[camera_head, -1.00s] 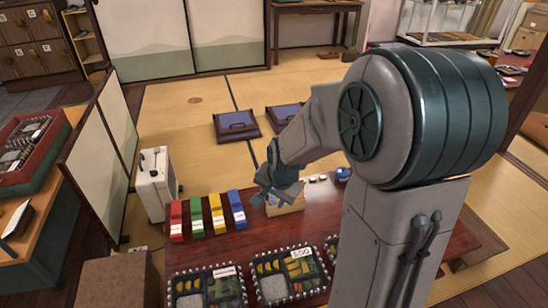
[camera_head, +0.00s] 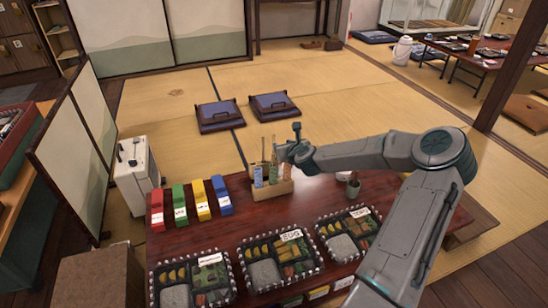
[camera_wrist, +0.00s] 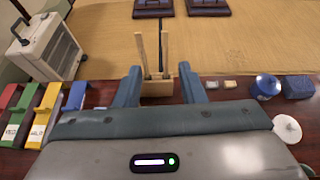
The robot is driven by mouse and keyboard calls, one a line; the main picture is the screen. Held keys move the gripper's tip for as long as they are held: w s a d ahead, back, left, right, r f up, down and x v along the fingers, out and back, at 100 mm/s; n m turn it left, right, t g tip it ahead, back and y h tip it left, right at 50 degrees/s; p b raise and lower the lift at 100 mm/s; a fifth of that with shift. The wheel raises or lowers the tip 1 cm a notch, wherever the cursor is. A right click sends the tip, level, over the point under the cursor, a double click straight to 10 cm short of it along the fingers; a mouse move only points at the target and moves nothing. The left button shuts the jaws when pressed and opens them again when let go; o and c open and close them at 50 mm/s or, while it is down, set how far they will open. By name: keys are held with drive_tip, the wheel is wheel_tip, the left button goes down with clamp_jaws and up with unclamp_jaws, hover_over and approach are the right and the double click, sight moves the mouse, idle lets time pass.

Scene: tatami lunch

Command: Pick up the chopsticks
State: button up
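Pale wooden chopsticks (camera_wrist: 164,48) stand upright in a wooden holder (camera_wrist: 156,88) on the dark red table. In the head view the chopsticks (camera_head: 263,150) rise from the holder (camera_head: 284,189), which also carries blue and orange packets. My gripper (camera_head: 287,145) is just above and to the right of the holder. In the wrist view my gripper (camera_wrist: 161,78) is open, with the chopsticks and holder showing between its fingers. No contact shows clearly, and the gap in depth is hard to judge.
Red, green, yellow and blue cases (camera_head: 179,204) lie left of the holder. Bento boxes (camera_head: 276,256) line the table's near side. A blue round container (camera_wrist: 265,87) and white lid (camera_wrist: 287,128) sit to the right. A white heater (camera_head: 137,173) stands left of the table.

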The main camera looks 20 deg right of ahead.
sight(274, 137)
drive_tip(key=shift+w+d+f+m, duration=0.15)
drive_tip(key=shift+w+d+m, duration=0.1)
drive_tip(key=shift+d+m, duration=0.05)
drive_tip(key=b+x, duration=0.3)
drive_tip(key=x, duration=0.9)
drive_tip(key=shift+d, duration=0.1)
drive_tip(key=shift+w+f, duration=0.15)
drive_tip(key=shift+w, duration=0.55)
clamp_jaws()
